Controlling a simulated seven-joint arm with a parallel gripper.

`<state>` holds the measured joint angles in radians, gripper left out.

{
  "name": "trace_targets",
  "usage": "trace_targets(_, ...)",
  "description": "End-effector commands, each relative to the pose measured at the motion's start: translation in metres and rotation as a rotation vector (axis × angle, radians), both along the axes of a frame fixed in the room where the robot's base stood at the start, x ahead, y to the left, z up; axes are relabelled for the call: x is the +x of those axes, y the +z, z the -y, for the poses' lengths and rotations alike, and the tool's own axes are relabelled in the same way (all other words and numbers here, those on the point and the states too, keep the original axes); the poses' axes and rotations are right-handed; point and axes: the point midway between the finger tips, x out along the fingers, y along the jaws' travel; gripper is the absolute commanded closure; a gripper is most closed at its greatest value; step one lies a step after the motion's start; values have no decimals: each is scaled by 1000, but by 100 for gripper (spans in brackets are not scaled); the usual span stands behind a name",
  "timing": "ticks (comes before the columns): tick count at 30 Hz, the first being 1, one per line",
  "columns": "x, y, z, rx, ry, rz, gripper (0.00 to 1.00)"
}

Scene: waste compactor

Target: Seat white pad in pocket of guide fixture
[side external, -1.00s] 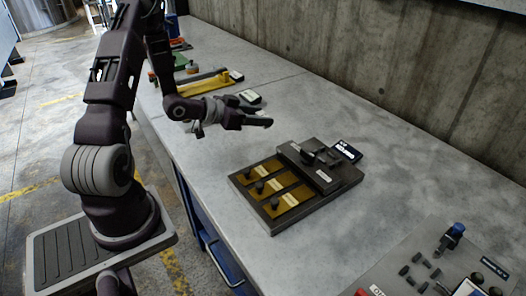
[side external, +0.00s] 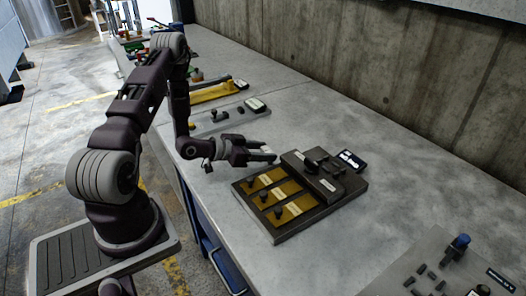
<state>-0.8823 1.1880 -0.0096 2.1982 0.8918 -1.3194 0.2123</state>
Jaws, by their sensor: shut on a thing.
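My gripper (side external: 262,155) is low over the bench at the back left edge of a dark fixture (side external: 248,213), which I take to be the guide fixture. A small pale patch shows between the fingers; it may be the white pad, held in the shut gripper, but its outline is too small to make out. The fixture has three yellow lanes with dark knobs and small white labels, and a raised dark block on its right side. The gripper appears apart from the fixture. I cannot make out which recess is the pocket.
A small black labelled box (side external: 352,160) stands behind the fixture. A grey plate with dark parts (side external: 214,122) and a yellow fixture (side external: 215,92) lie farther back left. A grey control panel (side external: 437,262) is at the front right. Bench between fixture and panel is clear.

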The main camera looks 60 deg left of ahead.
Motion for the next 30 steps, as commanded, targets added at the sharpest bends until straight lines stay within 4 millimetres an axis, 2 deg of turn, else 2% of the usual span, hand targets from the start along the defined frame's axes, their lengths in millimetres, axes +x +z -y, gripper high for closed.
trace_targets(4, 0, -4, 0, -1, 0, 0, 91)
trace_targets(5, 0, -4, 0, 0, 0, 0, 47)
trace_targets(8, 0, -4, 0, 0, 0, 0, 29)
trace_targets(17, 0, -4, 0, 0, -1, -1, 29)
trace_targets(27, -56, 19, -6, -1, 4, -1, 29)
trace_targets(30, -62, 24, -6, 14, -5, -14, 29)
